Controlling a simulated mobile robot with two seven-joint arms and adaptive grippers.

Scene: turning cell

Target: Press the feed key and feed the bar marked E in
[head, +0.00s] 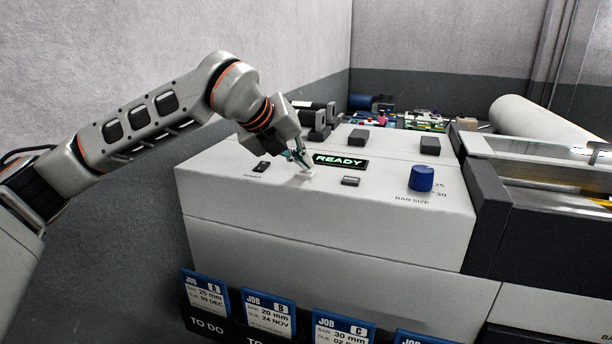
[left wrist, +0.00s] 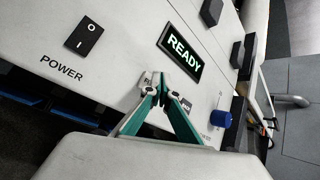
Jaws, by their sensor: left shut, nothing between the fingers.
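My left gripper (head: 304,169) is shut and empty, its teal fingertips at the top of the white control box (head: 330,235), just in front of the lit READY display (head: 339,161). In the left wrist view the fingertips (left wrist: 160,84) meet over a small light key (left wrist: 147,82), partly hidden by them, with a mostly covered label. I cannot tell whether they touch or press it. I cannot make out a bar marked E. A yellow strip (head: 598,203) shows in the machine's channel at the right edge. My right gripper is not in view.
Black blocks (head: 359,137) stand behind. Job cards (head: 268,316) fill a rack on the front.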

